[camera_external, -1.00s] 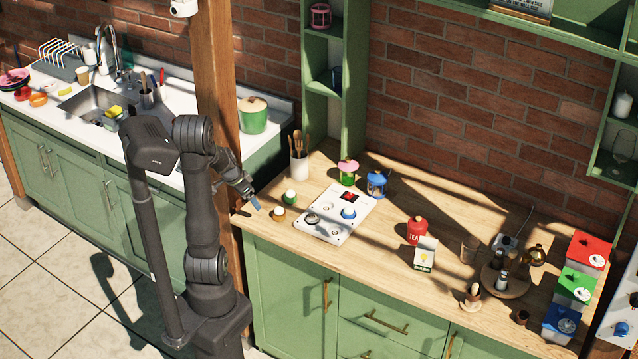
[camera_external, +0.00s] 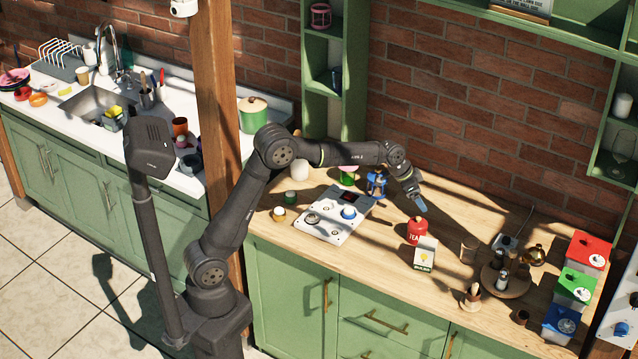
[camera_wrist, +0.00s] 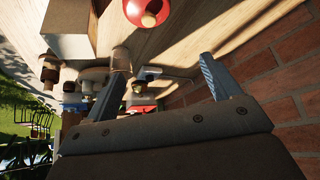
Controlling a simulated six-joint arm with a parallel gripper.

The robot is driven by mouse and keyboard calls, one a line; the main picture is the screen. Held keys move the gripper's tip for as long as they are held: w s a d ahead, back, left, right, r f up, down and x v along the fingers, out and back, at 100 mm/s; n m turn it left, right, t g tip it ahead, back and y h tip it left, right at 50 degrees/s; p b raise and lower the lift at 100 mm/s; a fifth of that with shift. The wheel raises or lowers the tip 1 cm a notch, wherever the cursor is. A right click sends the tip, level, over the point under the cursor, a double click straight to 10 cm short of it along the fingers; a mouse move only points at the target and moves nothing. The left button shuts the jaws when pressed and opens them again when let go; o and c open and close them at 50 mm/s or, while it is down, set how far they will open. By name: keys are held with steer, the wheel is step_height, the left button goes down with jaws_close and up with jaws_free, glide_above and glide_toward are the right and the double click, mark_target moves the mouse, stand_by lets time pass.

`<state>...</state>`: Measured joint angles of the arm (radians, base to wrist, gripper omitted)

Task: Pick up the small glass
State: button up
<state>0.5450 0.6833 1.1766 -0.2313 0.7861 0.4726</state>
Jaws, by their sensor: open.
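The small glass (camera_external: 469,250) is clear and stands upright on the wooden counter, right of the red tea tin (camera_external: 417,231). In the wrist view the glass (camera_wrist: 120,60) shows near the tip of my left-hand finger, apart from it as far as I can tell. My gripper (camera_external: 420,205) is above the counter, behind the tea tin and up and left of the glass. In the wrist view its blue-grey fingers (camera_wrist: 164,67) are wide apart with nothing held between them.
A white bulbs box (camera_external: 425,254) stands left of the glass. A round wooden tray (camera_external: 516,285) with shakers is to its right. Red, green and blue canisters (camera_external: 588,250) line the right end. The brick wall (camera_external: 460,120) rises close behind.

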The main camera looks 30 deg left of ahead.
steer(key=s+d+r+m, duration=0.1)
steer(key=s+d, duration=0.1)
steer(key=d, duration=0.5)
steer(key=s+d, duration=0.3)
steer(key=d, duration=0.4)
glide_toward(470, 247)
steer(key=d, duration=0.1)
steer(key=d+f, duration=0.1)
steer(key=shift+s+d+f+h, duration=0.3)
steer(key=shift+s+d, duration=0.05)
steer(key=shift+s, duration=0.05)
steer(key=shift+x, duration=2.65)
steer(key=shift+a+f, duration=0.1)
steer(key=shift+a, duration=0.1)
steer(key=c, duration=1.1)
steer(key=shift+c, duration=0.2)
